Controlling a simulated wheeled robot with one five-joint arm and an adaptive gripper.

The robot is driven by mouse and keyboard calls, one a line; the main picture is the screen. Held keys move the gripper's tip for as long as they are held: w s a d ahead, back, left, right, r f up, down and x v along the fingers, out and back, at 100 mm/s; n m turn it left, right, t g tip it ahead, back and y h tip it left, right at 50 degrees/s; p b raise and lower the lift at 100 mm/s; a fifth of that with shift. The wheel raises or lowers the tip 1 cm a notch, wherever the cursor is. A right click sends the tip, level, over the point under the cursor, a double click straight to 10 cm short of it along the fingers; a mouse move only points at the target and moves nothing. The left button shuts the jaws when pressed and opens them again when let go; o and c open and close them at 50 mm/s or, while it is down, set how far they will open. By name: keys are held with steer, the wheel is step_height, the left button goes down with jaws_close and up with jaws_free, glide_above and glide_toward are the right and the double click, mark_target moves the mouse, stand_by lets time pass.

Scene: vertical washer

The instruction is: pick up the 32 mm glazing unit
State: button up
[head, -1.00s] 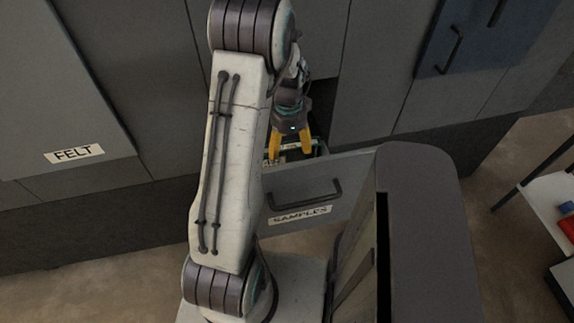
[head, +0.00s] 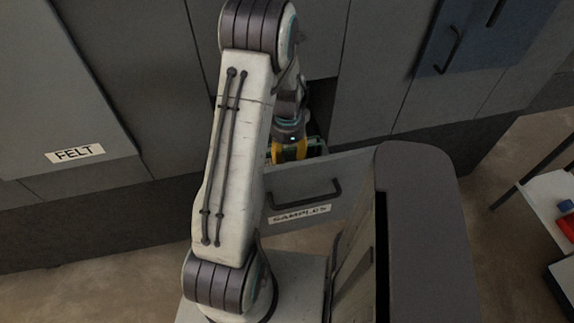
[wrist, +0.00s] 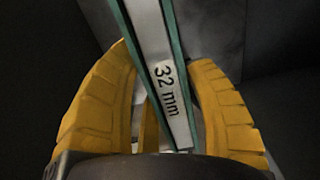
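The 32 mm glazing unit (wrist: 165,75) shows in the wrist view as a pale edge strip between two teal glass panes. Its "32 mm" label faces the wrist camera, and its near end reaches toward my palm. My gripper (wrist: 158,58) has its yellow fingers bent inward, one on each side of the unit, close against it and apparently shut on it. Contact at the right fingertip is hard to make out. In the head view my gripper (head: 290,153) is down in the open SAMPLES drawer (head: 302,192), partly hidden by my forearm.
The drawer's front stands out from the grey cabinet wall. A FELT panel (head: 75,154) is at the left and a blue-grey door (head: 485,40) is at upper right. A white shelf (head: 548,195) with small red and blue items stands at the right edge.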

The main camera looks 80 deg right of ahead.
steer(key=c, duration=0.7)
steer(key=shift+c, duration=0.2)
steer(key=shift+r, duration=0.2)
